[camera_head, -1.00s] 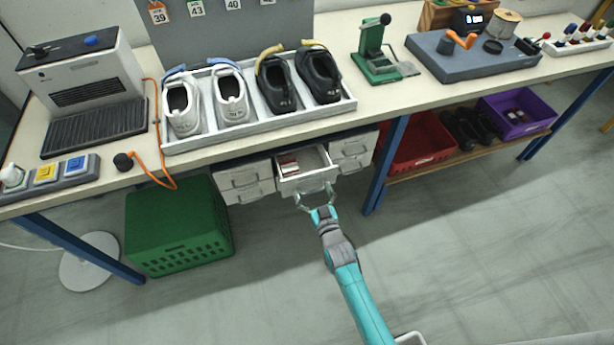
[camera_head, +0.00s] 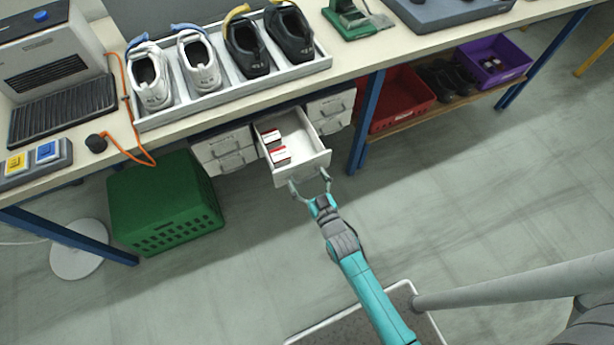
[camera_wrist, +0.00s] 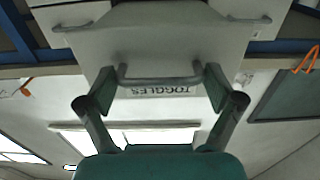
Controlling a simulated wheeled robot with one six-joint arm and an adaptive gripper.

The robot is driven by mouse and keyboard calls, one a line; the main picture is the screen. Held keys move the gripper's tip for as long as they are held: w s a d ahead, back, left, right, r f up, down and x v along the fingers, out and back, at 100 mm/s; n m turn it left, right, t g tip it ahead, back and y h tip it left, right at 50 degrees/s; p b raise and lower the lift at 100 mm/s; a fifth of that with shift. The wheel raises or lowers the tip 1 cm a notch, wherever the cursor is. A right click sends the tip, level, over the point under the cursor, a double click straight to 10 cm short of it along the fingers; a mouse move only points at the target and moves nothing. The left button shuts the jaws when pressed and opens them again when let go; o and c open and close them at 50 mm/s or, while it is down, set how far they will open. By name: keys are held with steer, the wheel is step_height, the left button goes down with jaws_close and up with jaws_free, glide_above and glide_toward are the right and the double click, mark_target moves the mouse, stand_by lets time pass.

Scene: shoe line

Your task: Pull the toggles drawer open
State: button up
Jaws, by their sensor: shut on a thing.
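The toggles drawer (camera_head: 298,150) is pulled out from the drawer unit under the bench, and its inside shows. Small red-and-white boxes (camera_head: 277,152) lie along its left side. In the wrist view its front (camera_wrist: 150,45) carries a label reading TOGGLES, seen upside down, and a grey bar handle (camera_wrist: 160,80).
Closed drawers (camera_head: 225,150) flank the open one. A green crate (camera_head: 165,205) stands on the floor to the left. A blue table leg (camera_head: 366,120) and a red bin (camera_head: 395,108) are to the right.

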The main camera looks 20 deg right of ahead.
steer(key=o, duration=1.4)
steer(key=shift+a, duration=0.15)
steer(key=shift+c, duration=0.2)
steer(key=s, duration=1.2)
steer(key=s+r+g, duration=0.1)
steer(key=s+r, duration=0.8)
steer(key=s, duration=0.3)
steer(key=s+r+g, duration=0.2)
steer(key=s+r, duration=0.7)
steer(key=s, duration=0.3)
steer(key=shift+d+r, duration=0.2)
steer(key=shift+r, duration=0.05)
